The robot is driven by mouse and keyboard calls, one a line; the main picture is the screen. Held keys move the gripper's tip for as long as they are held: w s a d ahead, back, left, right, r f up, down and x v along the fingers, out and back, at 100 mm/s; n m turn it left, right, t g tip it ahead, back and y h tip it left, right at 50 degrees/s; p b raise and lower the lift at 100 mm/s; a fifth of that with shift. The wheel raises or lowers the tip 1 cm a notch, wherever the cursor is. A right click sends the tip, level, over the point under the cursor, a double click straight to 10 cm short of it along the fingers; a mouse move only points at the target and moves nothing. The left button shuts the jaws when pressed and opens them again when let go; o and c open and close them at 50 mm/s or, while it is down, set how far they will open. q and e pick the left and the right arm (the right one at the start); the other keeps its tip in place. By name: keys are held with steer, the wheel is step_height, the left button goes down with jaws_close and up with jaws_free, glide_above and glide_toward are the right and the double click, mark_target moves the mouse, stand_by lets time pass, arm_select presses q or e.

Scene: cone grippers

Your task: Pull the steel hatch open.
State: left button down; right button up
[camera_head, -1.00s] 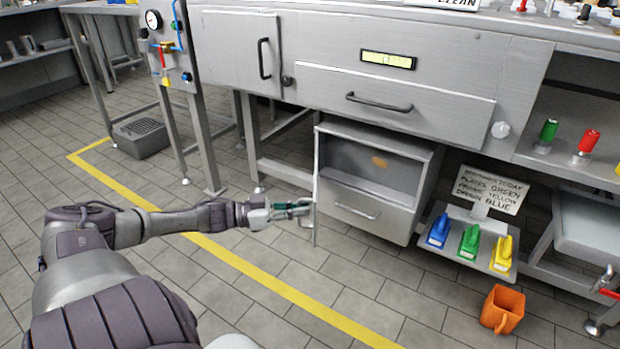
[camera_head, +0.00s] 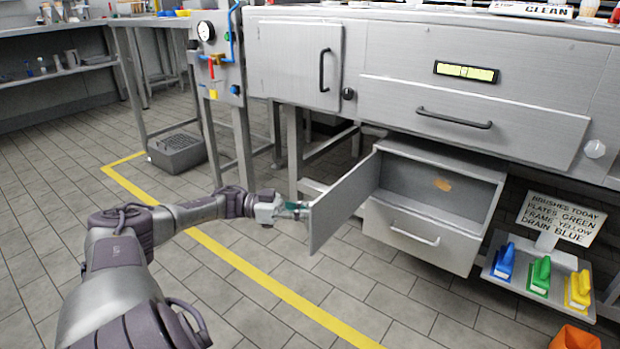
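The steel hatch (camera_head: 345,204) is a flat grey door on the low compartment (camera_head: 436,186) under the bench. It stands wide open, swung out from the compartment's left side, with its inner face toward me. My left gripper (camera_head: 298,211) is at the hatch's free edge, on the outer side. Its teal fingers look closed there, and the hatch has moved along with them. The handle they would hold is hidden behind the panel. My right gripper is out of view.
A drawer with a handle (camera_head: 414,234) sits below the compartment. A shut upper door (camera_head: 295,62) and wide drawer (camera_head: 470,115) are above. Blue, green and yellow brushes (camera_head: 540,275) stand on a shelf at right. The tiled floor (camera_head: 245,320) before the hatch is clear.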

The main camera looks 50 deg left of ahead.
arm_select(q)
steer(key=shift+a, duration=0.1)
steer(key=c, duration=1.2)
jaws_free()
steer(key=shift+c, duration=0.2)
steer(key=v, duration=1.2)
steer(key=shift+f, duration=0.1)
